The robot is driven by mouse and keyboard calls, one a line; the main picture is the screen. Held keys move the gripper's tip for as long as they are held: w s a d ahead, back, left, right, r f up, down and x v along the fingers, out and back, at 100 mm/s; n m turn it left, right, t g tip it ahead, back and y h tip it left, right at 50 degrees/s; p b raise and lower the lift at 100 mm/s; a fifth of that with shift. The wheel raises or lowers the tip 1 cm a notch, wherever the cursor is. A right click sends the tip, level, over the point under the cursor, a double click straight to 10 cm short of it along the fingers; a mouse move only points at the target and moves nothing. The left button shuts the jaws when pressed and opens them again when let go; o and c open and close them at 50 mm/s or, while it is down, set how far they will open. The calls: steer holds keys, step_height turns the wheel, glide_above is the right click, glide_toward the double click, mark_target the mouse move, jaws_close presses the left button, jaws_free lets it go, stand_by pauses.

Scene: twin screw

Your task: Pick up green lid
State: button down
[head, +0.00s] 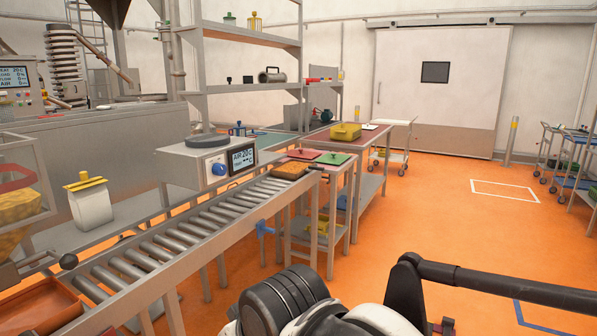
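A flat green lid (335,159) with a small dark knob lies on the small metal table just beyond the end of the roller conveyor. A similar flat red lid (303,154) lies beside it on the left. Parts of my arm fill the bottom of the head view, well short of that table. My gripper's fingertips do not show.
The roller conveyor (215,213) runs from lower left toward the small table, with an orange-brown tray (291,170) at its far end. A display unit (207,162) stands over the conveyor. A yellow case (345,132) sits on a farther table. Orange floor (430,215) is open at right.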

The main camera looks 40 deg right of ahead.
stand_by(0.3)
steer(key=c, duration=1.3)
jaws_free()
